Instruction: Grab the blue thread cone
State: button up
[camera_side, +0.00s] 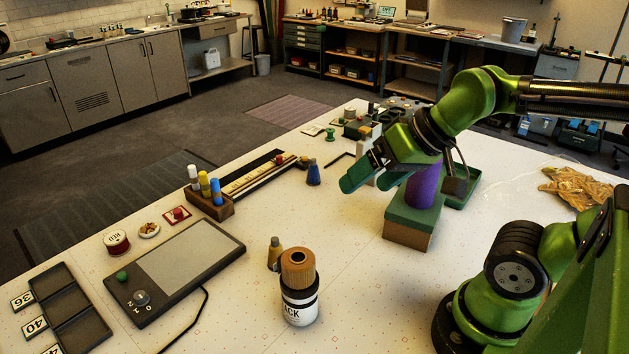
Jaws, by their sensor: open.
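The blue thread cone (314,175) stands upright on the white table, near the middle of the view, close to the end of a long narrow tray. My gripper (366,180) is open, to the right of the blue cone and apart from it. Its green fingers point down and left, above the table, and I see nothing held between them.
A purple cylinder (424,187) on a green-topped block (408,234) is right of my gripper. The bottle (299,292) with a wooden cap, a marker holder (210,204) and a grey tablet (178,268) stand left and front. White table is clear between the blue cone and the bottle.

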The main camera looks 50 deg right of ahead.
jog(key=c, duration=0.4)
jog(key=n+g+h, duration=0.2)
jog(key=n+h, duration=0.2)
jog(key=n, duration=3.2)
send_near(314, 160)
jog(key=shift+m, duration=0.3)
jog(key=x, duration=0.6)
jog(key=shift+d+f, duration=0.2)
jog(key=shift+d, duration=0.1)
jog(key=shift+a+x, duration=0.2)
jog(key=shift+x, duration=3)
